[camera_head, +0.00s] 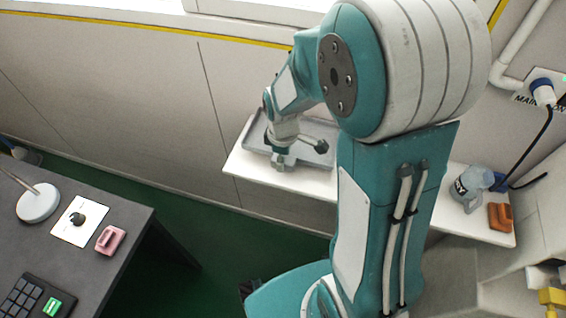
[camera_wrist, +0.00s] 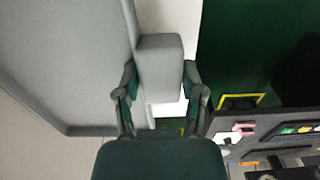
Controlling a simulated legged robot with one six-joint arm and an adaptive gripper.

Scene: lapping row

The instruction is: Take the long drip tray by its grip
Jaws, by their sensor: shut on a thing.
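The long drip tray (camera_head: 318,129) is grey and shallow with raised edges. In the head view it is on the white shelf (camera_head: 318,183) by the wall, partly hidden behind my arm. In the wrist view the tray (camera_wrist: 70,60) fills the upper left. Its grip (camera_wrist: 160,58), a grey block on the tray's side, sits between my two fingers. My gripper (camera_wrist: 160,88) is shut on this grip, one finger on each side. In the head view my gripper (camera_head: 281,163) is at the tray's near edge.
A clear bottle (camera_head: 468,186) and an orange-brown block (camera_head: 500,217) stand on the shelf's right end. A dark table (camera_head: 60,250) at the lower left holds a pink block (camera_head: 110,240), a white disc (camera_head: 38,203) and a keypad (camera_head: 22,299). Green floor (camera_head: 220,245) lies clear between table and shelf.

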